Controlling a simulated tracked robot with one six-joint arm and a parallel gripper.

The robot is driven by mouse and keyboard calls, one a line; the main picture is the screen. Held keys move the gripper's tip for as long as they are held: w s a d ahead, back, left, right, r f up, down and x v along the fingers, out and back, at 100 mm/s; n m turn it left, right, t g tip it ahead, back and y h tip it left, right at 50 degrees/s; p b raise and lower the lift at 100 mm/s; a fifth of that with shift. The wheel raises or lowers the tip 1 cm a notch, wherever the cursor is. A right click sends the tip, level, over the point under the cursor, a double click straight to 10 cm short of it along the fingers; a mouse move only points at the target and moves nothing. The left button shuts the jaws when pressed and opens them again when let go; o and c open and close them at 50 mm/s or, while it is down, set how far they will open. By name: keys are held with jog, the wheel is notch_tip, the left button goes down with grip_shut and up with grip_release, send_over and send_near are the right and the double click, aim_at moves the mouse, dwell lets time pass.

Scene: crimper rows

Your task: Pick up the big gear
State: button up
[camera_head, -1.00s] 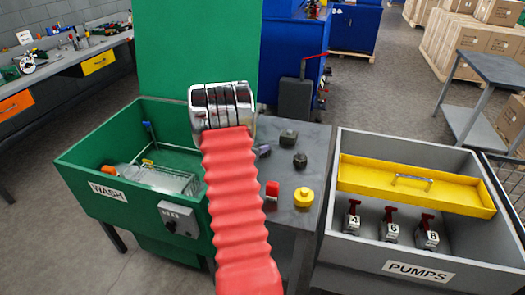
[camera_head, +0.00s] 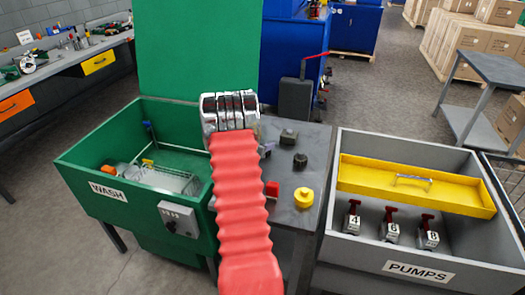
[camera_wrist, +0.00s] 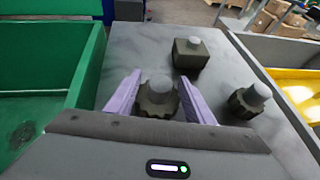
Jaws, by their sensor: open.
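In the wrist view a dark toothed gear (camera_wrist: 157,100) with a grey knob stands on the grey table (camera_wrist: 215,130). A second dark gear (camera_wrist: 240,106) with a similar knob stands to its right. The first looks slightly larger, but I cannot tell for sure. My gripper (camera_wrist: 160,76) is open, its two purple fingers on the left and right of the first gear in the picture, with gaps showing. I cannot tell how far down they reach. In the head view my arm hides the first gear; the second gear (camera_head: 300,160) is in plain sight.
A dark square block (camera_wrist: 190,54) with a knob stands behind the gears. A red block (camera_head: 272,190) and a yellow round piece (camera_head: 304,198) lie nearer on the table. The green wash bin (camera_head: 80,165) is left, the grey pumps bin (camera_head: 345,248) right; their walls flank the table.

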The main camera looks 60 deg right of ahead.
jog(key=shift+c, duration=0.6)
jog(key=shift+a+f, duration=0.1)
jog(key=shift+f, duration=0.05)
grip_shut()
notch_tip(320, 180, up, 10)
jog(key=shift+r, duration=0.2)
dwell(0.4)
dwell(0.4)
